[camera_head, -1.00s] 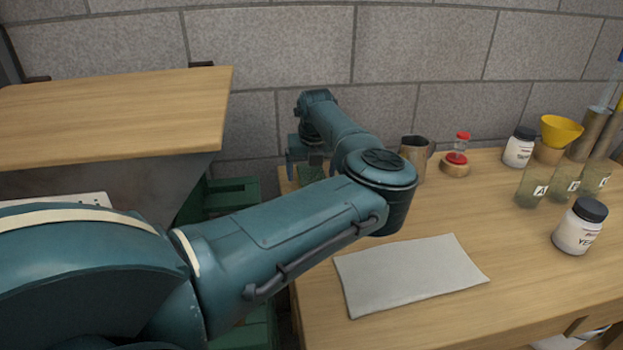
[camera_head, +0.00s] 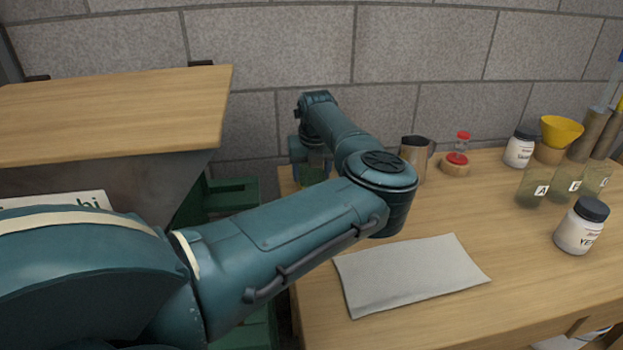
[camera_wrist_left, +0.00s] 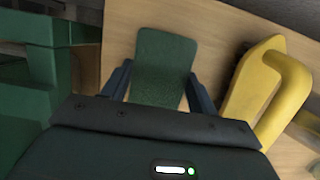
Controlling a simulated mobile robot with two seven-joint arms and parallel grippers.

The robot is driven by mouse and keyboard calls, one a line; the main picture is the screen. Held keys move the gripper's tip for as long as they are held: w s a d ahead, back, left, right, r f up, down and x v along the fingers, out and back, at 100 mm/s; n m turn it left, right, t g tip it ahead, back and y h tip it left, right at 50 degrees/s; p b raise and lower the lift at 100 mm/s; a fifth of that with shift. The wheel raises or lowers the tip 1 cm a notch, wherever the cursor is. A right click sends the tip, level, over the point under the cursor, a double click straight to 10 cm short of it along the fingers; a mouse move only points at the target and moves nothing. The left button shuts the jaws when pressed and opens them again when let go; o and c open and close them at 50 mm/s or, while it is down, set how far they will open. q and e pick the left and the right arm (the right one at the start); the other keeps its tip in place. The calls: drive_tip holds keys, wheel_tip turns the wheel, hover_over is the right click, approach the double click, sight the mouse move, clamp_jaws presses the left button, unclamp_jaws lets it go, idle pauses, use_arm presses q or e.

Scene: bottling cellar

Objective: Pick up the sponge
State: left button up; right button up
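The sponge (camera_wrist_left: 165,65) is a flat dark green block, seen in the left wrist view over the wooden tabletop. My left gripper (camera_wrist_left: 160,92) has its two fingers spread, one along each side of the sponge's near part. The gaps are very narrow, and I cannot tell whether the fingers touch it. In the head view my left gripper (camera_head: 311,167) is at the table's far left corner, with a bit of the green sponge (camera_head: 312,176) showing there, mostly hidden by my arm. My right gripper is not in view.
A yellow curved-handled object (camera_wrist_left: 285,95) lies close to the right finger. Green crates (camera_wrist_left: 35,75) stand left of the table edge. A metal jug (camera_head: 414,157) stands right of my wrist. A grey cloth (camera_head: 410,275) lies on the bench, with jars and tumblers further right.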

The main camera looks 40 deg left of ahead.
sight(312, 174)
use_arm(q)
drive_tip(key=c, duration=0.4)
drive_tip(key=shift+r+p, duration=0.5)
drive_tip(key=shift+p, duration=0.05)
wheel_tip(312, 174, up, 10)
drive_tip(key=shift+f+b, duration=0.2)
drive_tip(key=shift+b, duration=0.1)
drive_tip(key=o, duration=0.4)
drive_tip(key=shift+c, duration=0.2)
drive_tip(key=c, duration=0.3)
drive_tip(key=shift+d, duration=0.1)
